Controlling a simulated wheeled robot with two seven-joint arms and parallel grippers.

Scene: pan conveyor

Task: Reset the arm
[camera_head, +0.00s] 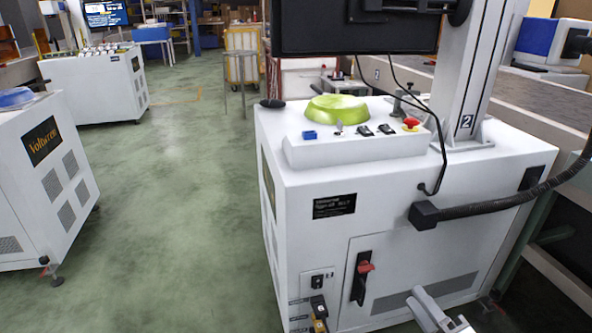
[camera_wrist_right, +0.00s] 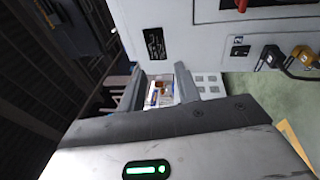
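My right gripper (camera_head: 440,308) shows at the bottom edge of the head view, in front of the white machine cabinet (camera_head: 405,242). In the right wrist view, its two fingers (camera_wrist_right: 160,82) stand apart with nothing held between them. The wrist view is tilted on its side and shows the cabinet front (camera_wrist_right: 210,45) beyond the fingers. My left gripper is in neither view.
A lime-green pan-like object (camera_head: 338,109) lies on the cabinet top, behind the control panel with a red button (camera_head: 411,122). A black cable (camera_head: 495,203) runs along the cabinet's right. A conveyor (camera_head: 530,100) is behind.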

